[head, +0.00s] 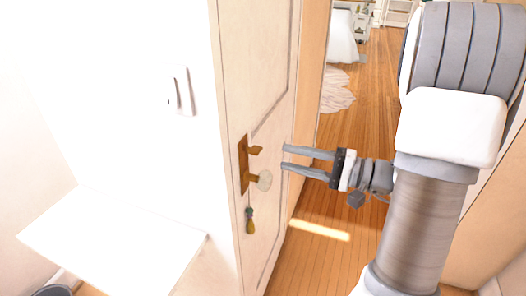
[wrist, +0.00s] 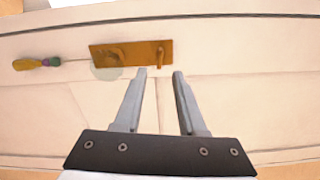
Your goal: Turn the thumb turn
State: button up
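The thumb turn (head: 255,150) is a small brass piece on the upper part of a brass plate (head: 243,165) on the cream door (head: 272,100). In the wrist view the thumb turn (wrist: 160,54) sticks out near the right end of the plate (wrist: 98,53). My gripper (head: 284,157) is open and empty, to the right of the thumb turn in the head view and apart from it. In the wrist view my gripper's fingertips (wrist: 157,74) appear just below the thumb turn, which lines up with the gap between them.
A pale round knob (head: 264,180) sits below the thumb turn, close to the lower finger. A tassel (head: 250,222) hangs beneath it. A white shelf (head: 110,240) juts out at the left. Wooden floor (head: 352,125) lies open beyond the door.

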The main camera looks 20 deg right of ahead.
aim_at(255, 150)
jog(key=x, duration=0.7)
jog(key=shift+w+a, duration=0.1)
grip_shut()
